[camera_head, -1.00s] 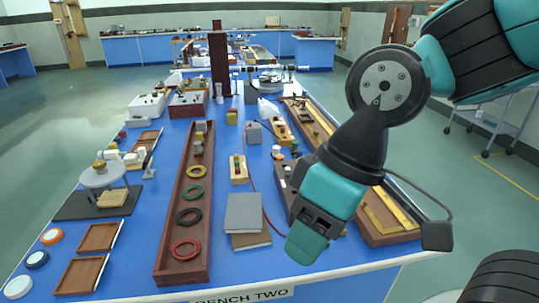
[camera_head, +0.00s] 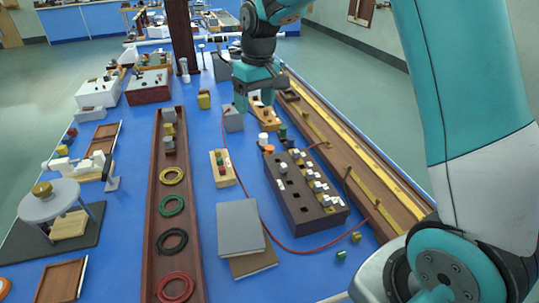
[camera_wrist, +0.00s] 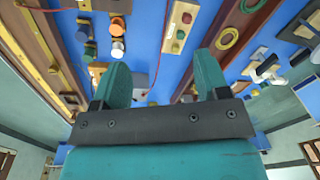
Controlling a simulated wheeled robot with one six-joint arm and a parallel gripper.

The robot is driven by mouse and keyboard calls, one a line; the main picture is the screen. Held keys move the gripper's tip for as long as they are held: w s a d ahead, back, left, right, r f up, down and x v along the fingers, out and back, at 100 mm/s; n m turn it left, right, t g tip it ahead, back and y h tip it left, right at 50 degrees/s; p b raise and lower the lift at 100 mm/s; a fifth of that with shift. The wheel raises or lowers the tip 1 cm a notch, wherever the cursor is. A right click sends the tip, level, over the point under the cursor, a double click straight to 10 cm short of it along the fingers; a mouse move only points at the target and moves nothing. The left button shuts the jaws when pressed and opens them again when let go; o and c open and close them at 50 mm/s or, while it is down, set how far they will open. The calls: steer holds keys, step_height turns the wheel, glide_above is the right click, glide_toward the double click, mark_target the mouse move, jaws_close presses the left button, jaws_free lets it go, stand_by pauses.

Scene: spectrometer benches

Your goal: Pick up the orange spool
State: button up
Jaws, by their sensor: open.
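A small orange spool (camera_head: 269,149) stands on the blue bench among white, green and blue pieces, behind the dark brown box with white-topped parts. In the wrist view the orange spool (camera_wrist: 117,27) shows at the upper left, beside a white spool (camera_wrist: 117,49). My gripper (camera_head: 255,100) hangs over the bench, farther back than the orange spool and apart from it. In the wrist view my gripper (camera_wrist: 162,72) has its two teal fingers spread, with nothing between them.
The dark brown box (camera_head: 302,206) stands in front of the spool. A long brown tray with rings (camera_head: 152,225) lies left, and a long wooden rail trough (camera_head: 345,160) lies right. A grey block (camera_head: 233,119) and a red cable (camera_head: 258,195) are near.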

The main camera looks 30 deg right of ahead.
steer(key=m, duration=0.2)
glide_toward(270, 148)
steer(key=shift+h, duration=0.4)
steer(key=f, duration=0.2)
steer(key=f+p, duration=0.1)
steer(key=f, duration=0.1)
steer(key=f+p, duration=0.1)
steer(key=f, duration=0.1)
steer(key=shift+w+a+f, duration=0.15)
steer(key=shift+a+f, duration=0.05)
steer(key=shift+a, duration=0.1)
steer(key=shift+w+f+p, duration=0.15)
steer(key=shift+f+p, duration=0.9)
steer(key=shift+f, duration=1.75)
steer(key=shift+c, duration=0.5)
steer(key=c, duration=0.9)
